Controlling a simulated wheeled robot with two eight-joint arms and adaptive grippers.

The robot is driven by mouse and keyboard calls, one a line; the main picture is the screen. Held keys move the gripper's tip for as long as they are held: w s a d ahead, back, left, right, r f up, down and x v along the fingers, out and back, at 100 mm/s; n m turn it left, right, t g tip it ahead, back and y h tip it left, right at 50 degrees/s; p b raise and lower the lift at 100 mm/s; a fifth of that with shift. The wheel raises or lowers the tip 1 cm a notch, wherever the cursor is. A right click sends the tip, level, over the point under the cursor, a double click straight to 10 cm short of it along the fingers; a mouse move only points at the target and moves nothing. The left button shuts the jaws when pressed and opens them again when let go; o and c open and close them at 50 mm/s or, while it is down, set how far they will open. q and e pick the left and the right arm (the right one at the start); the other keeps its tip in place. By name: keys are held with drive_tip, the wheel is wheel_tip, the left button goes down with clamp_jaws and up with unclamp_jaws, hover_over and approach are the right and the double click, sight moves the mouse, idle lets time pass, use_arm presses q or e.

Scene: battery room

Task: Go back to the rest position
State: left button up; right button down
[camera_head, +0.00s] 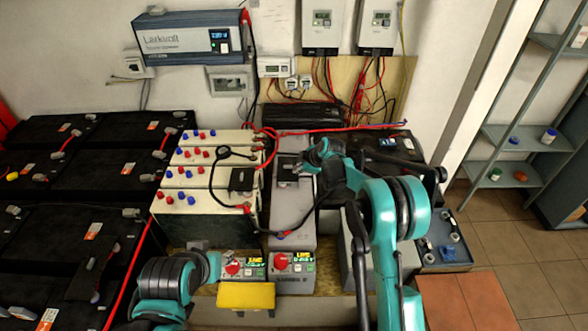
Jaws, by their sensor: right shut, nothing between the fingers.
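My right arm, teal and black, comes in from the lower right and bends over the grey battery unit in the middle. My right gripper (292,168) is shut and empty, over the top of the grey battery unit (293,210). I cannot tell whether it touches the unit. My left arm (165,281) shows low on the left, in front of the white batteries. Its end lies near the left red switch; its fingers cannot be made out.
White batteries (206,215) with red and blue caps stand left of the grey unit. Two red switches (232,268) (281,262) and a yellow box (246,296) are in front. Black batteries (60,220) fill the left. Cables hang behind. Tiled floor (510,250) is free at right.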

drive_tip(key=s+d+r+m+h, duration=0.1)
drive_tip(key=s+d+r+m, duration=0.3)
drive_tip(key=s+r, duration=0.55)
drive_tip(key=s+d+r+m+h, duration=0.1)
drive_tip(key=s+d+r+m, duration=0.35)
drive_tip(key=s+r, duration=0.45)
drive_tip(key=s+d+f+m+h, duration=0.1)
drive_tip(key=s+d+f+m, duration=0.1)
drive_tip(key=s, duration=1)
drive_tip(key=s+d+f+m+t+h, duration=0.1)
drive_tip(key=s+d+m, duration=0.4)
drive_tip(key=s, duration=0.7)
drive_tip(key=shift+s+f+m+h, duration=0.2)
drive_tip(key=shift+f+m+h, duration=0.15)
drive_tip(key=shift+m, duration=0.2)
